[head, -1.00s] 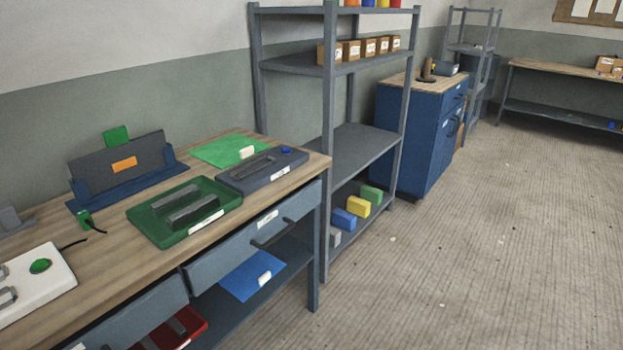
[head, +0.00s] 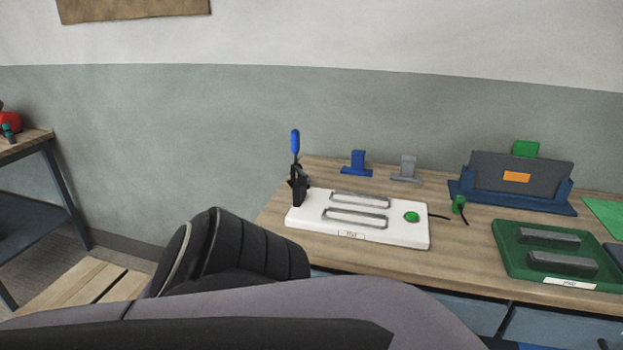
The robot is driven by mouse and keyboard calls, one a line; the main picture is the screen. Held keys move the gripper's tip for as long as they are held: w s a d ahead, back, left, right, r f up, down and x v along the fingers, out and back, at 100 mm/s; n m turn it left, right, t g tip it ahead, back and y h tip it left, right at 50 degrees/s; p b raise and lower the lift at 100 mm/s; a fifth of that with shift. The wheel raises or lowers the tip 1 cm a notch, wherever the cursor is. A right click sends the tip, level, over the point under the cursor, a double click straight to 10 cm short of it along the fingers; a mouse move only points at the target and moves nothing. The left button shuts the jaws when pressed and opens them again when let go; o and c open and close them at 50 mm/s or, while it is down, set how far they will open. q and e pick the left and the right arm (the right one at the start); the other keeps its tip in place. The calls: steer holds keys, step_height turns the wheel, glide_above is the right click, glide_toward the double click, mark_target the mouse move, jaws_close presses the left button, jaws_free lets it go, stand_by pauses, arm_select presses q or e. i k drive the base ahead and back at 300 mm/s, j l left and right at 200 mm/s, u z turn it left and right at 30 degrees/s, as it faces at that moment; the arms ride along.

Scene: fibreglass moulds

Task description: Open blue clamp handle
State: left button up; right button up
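The blue clamp handle (head: 295,142) stands upright on a black toggle clamp (head: 299,187) in the head view. The clamp is at the left end of a white fixture plate (head: 300,222) on the wooden workbench. The plate carries two grey rail-like loops (head: 358,200) and a green button (head: 411,217) with a black cable. A large dark and grey arm part of mine fills the lower left foreground, in front of the bench's left corner. Neither gripper's fingers show.
On the bench, a blue stand (head: 357,164) and a grey stand (head: 406,169) are behind the plate. A green tray (head: 508,262) with dark blocks and a blue holder (head: 480,199) with a dark panel are right. A wooden pallet (head: 75,285) lies on the floor left.

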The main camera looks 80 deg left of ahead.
mark_target(295, 134)
steer(key=u, duration=2.6)
steer(key=i+j+z, duration=0.1)
steer(key=z, duration=0.55)
steer(key=i+j+z, duration=0.25)
steer(key=j+z, duration=0.2)
steer(key=j, duration=0.3)
steer(key=i+j, duration=0.1)
steer(key=j, duration=0.3)
steer(key=i+j+z, duration=0.15)
steer(key=j, duration=0.2)
